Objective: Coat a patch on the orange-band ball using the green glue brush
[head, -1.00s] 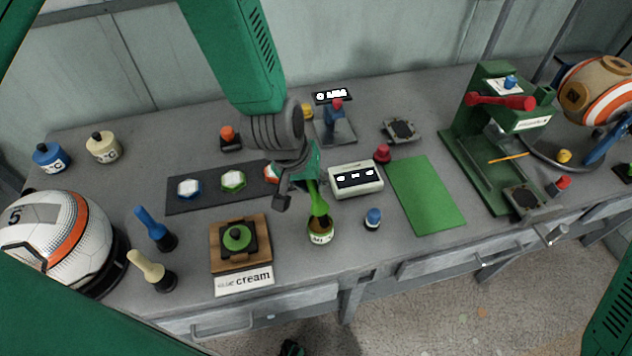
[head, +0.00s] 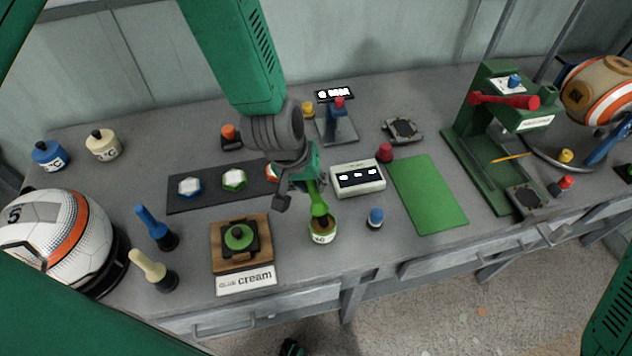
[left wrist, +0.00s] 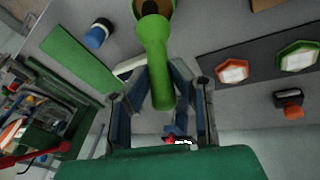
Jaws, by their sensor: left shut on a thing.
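The green glue brush (head: 318,203) is upright in my left gripper (head: 297,192), which is shut on its handle. The brush's lower end is at the mouth of an open glue pot (head: 322,230); whether it touches the glue is hidden. In the left wrist view the green handle (left wrist: 157,62) lies between the fingers (left wrist: 160,95). The orange-band ball (head: 45,235), white with black lines and a "5", rests in a dark stand at the far left of the bench. My right gripper is not clearly in view.
Blue (head: 152,225) and cream (head: 148,268) brushes stand between the ball and a wooden block (head: 228,262) with a green knob. A green mat (head: 430,195) and green press (head: 500,130) are to the right.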

